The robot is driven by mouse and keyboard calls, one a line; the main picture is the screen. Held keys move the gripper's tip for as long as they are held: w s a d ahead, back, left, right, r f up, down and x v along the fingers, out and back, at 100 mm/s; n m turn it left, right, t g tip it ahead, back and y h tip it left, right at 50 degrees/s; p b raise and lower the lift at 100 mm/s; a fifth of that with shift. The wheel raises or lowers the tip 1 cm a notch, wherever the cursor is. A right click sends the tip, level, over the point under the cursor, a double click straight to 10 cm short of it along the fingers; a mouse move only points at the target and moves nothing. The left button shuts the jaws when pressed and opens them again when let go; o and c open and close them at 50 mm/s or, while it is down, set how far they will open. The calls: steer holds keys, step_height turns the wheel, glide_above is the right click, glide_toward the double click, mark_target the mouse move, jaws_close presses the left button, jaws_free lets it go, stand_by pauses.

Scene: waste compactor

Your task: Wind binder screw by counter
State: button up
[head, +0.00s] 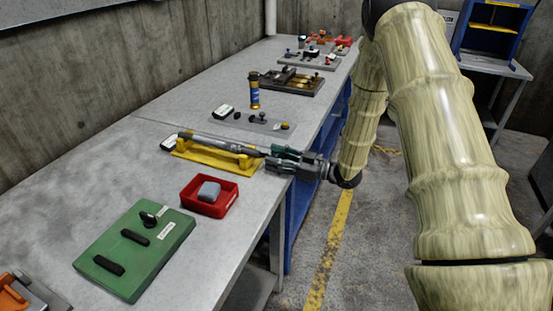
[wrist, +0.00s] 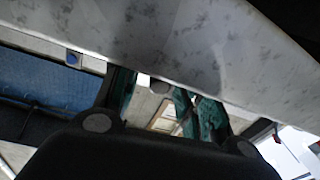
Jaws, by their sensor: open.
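A long grey rod-like piece (head: 222,144) lies along a yellow stand (head: 218,160) near the table edge. It may be the binder screw, but I cannot tell for sure. A small white-faced unit (head: 170,142), perhaps the counter, sits by the stand's left end. My gripper (head: 272,157) is at the stand's right end, close to the rod's dark tip; contact is unclear. In the wrist view, my teal fingers (wrist: 165,103) are apart. A small round grey end (wrist: 160,86) shows between them, under a pale speckled surface.
A red tray (head: 226,206) with a grey block and a green board (head: 120,270) with black handles lie nearer. A grey plate (head: 275,128) with knobs, another white-faced unit (head: 223,112) and a blue-and-yellow cylinder (head: 254,92) stand behind. Open floor (head: 325,250) lies right of the table.

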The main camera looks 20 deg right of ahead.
steer(key=v, duration=1.2)
